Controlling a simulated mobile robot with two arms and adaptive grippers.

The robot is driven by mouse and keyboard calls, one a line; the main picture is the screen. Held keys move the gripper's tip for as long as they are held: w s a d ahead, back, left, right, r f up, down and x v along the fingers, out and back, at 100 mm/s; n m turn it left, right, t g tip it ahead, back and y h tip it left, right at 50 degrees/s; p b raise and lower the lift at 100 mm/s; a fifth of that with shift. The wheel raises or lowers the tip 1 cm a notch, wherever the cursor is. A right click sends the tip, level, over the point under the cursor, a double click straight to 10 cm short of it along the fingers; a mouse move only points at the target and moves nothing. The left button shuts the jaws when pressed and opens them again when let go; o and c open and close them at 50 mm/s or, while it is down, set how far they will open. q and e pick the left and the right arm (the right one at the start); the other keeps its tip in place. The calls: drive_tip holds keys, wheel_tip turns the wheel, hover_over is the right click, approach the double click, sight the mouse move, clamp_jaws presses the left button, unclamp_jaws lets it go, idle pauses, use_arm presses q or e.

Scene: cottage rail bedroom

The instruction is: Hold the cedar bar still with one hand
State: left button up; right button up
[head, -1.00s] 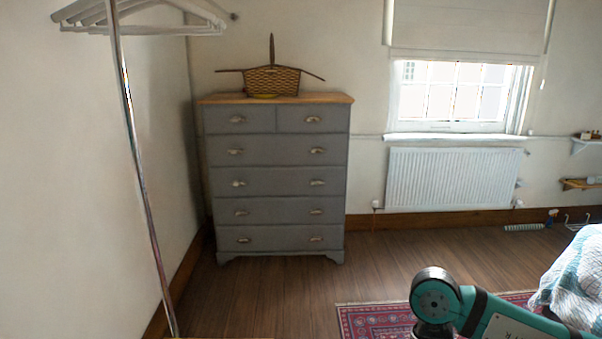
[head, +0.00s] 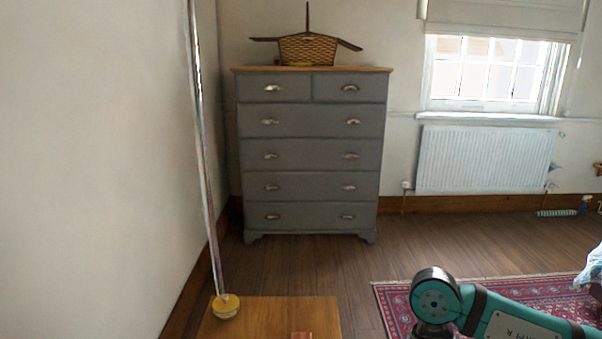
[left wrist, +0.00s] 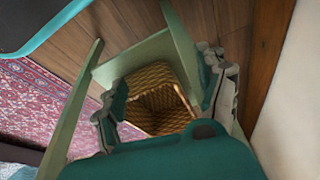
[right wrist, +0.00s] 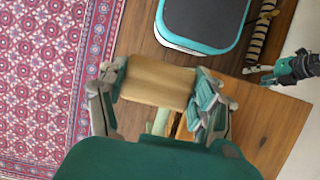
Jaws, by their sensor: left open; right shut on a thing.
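In the right wrist view, a tan wooden bar (right wrist: 158,82), which looks like the cedar bar, lies crosswise between the fingers of my right gripper (right wrist: 155,95). The gripper is shut on it. My left gripper (left wrist: 160,95) is open. In its own wrist view, a wicker-sided basket or seat (left wrist: 158,98) within a pale green frame (left wrist: 140,58) shows beyond the fingers, and I see nothing held. The left gripper also shows at the right of the right wrist view (right wrist: 292,70). Neither gripper shows in the head view.
A grey chest of drawers (head: 310,155) stands behind. A patterned rug (right wrist: 50,80) covers floor to the side.

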use_arm(q)
drive_tip(key=b+v, duration=0.4)
drive_tip(key=v, duration=0.3)
drive_tip(key=shift+w+r+t, duration=0.25)
drive_tip(key=shift+w+t, duration=0.05)
drive_tip(key=shift+t, duration=0.1)
use_arm(e)
wheel_tip(320, 180, down, 5)
drive_tip(key=shift+f, duration=0.2)
use_arm(q)
drive_tip(key=shift+a, duration=0.1)
